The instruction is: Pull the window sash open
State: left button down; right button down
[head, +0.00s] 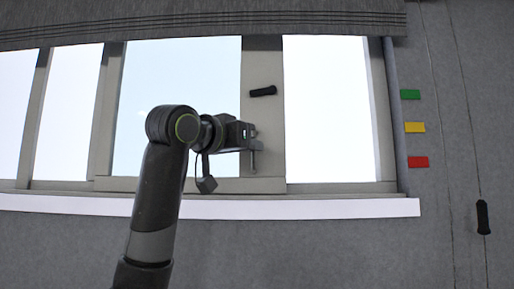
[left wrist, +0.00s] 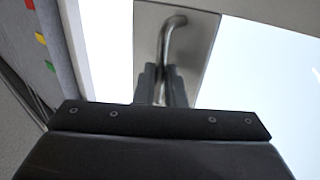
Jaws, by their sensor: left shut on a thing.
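The window sash (head: 262,65) has a pale grey frame around a bluish pane, with a wide upright at its right side. A metal bar handle (head: 254,158) is on the lower part of that upright, and its curved end shows in the left wrist view (left wrist: 172,32). My left gripper (head: 250,136) is at the handle, its fingers (left wrist: 163,85) shut on the bar. A black lever (head: 263,91) sits on the upright above the gripper. My left forearm covers part of the sash's lower left. My right gripper is not in view.
A white sill (head: 320,208) runs below the window. A grey blind (head: 200,18) hangs across the top. Green (head: 410,94), yellow (head: 415,127) and red (head: 418,162) tags are on the wall at right. A cord with a black grip (head: 483,217) hangs further right.

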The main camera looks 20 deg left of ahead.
pick_arm(q)
jog(key=c, duration=1.5)
grip_release()
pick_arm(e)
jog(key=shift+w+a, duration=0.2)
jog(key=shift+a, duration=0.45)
pick_arm(q)
jog(key=shift+s, duration=0.1)
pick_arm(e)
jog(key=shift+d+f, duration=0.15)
